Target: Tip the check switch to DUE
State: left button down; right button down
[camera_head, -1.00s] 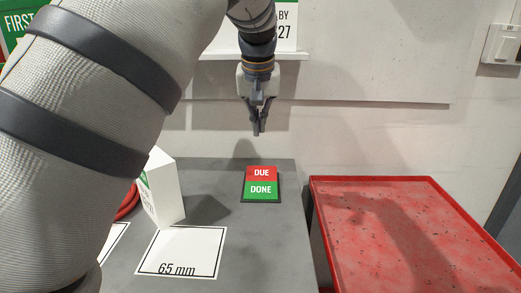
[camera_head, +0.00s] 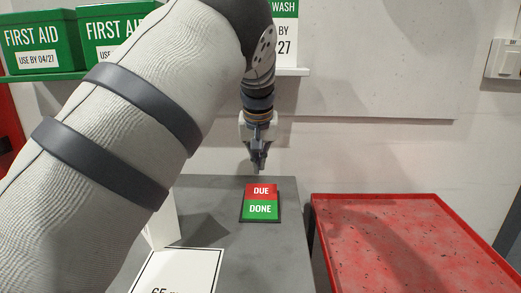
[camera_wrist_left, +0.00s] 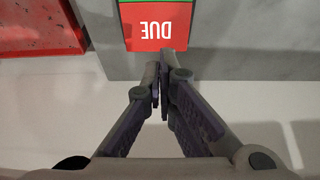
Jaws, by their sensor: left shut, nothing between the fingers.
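The check switch (camera_head: 261,203) lies on the grey table top, with a red DUE half at the back and a green DONE half at the front. My left gripper (camera_head: 257,168) is shut and empty, pointing down just behind the red DUE half, apart from it as far as I can tell. In the left wrist view the fingertips (camera_wrist_left: 163,58) are together near the edge of the red DUE half (camera_wrist_left: 158,27), and only a strip of green shows. Which half of the switch is pressed down I cannot tell. My right gripper is not in view.
A red tray-like surface (camera_head: 318,215) stands to the right of the grey table (camera_head: 285,235). A white card (camera_head: 205,262) and a partly hidden white box (camera_head: 161,226) are left of the switch. Green first aid boxes (camera_head: 40,38) sit on a shelf behind.

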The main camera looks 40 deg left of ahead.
aim_at(260, 187)
pick_arm(q)
jog(key=x, duration=0.5)
jog(key=shift+s+d+f, duration=0.1)
jog(key=shift+s+f, duration=0.05)
jog(key=shift+f, duration=0.35)
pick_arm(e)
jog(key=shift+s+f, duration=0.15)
